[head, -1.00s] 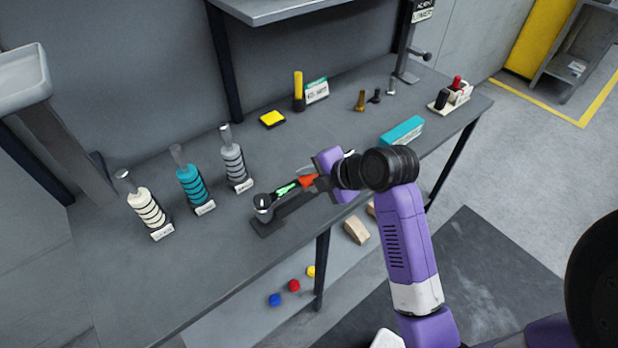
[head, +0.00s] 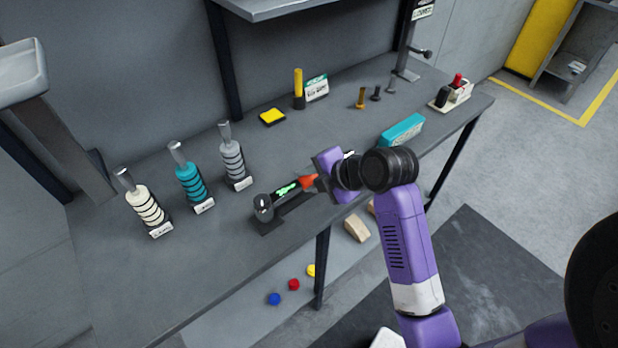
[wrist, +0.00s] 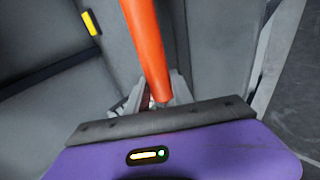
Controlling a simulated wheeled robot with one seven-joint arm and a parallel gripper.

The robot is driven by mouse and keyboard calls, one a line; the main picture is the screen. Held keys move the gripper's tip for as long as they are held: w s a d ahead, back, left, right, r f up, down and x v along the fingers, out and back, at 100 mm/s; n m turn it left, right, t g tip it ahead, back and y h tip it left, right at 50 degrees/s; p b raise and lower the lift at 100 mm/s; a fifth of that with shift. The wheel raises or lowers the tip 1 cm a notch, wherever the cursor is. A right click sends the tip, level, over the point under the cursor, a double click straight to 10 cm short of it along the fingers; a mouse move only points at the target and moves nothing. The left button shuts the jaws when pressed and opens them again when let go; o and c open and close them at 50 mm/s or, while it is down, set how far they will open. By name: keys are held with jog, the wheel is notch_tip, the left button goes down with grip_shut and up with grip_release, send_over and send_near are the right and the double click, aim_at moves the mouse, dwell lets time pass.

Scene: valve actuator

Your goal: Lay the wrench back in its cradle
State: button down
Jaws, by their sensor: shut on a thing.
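The wrench shows an orange handle (head: 309,181) in the head view, in line with a green-marked stretch (head: 287,189) and a dark round end (head: 263,206). My gripper (wrist: 154,95) is shut on the orange handle, which runs up and out of the wrist view. In the head view, my purple gripper body and wrist hide the handle's near end. A long dark base (head: 294,206) on the bench lies under and beside the wrench and looks like the cradle. I cannot tell whether the wrench touches it.
Cream (head: 148,208), teal (head: 191,182) and grey (head: 232,160) ringed posts stand left on the bench (head: 130,270). A yellow pad (head: 272,117), a teal box (head: 402,130) and several bolts (head: 376,94) sit behind and right. The bench's front left is clear.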

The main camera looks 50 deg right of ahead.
jog(key=shift+f+b, duration=0.45)
jog(key=shift+f, duration=0.15)
jog(key=c, duration=1.2)
grip_release()
jog(key=shift+r, duration=0.1)
jog(key=shift+c, duration=0.2)
jog(key=shift+o, duration=1)
jog(key=shift+s, duration=0.1)
jog(key=v, duration=0.7)
jog(key=shift+s+r, duration=0.2)
jog(key=shift+r, duration=0.1)
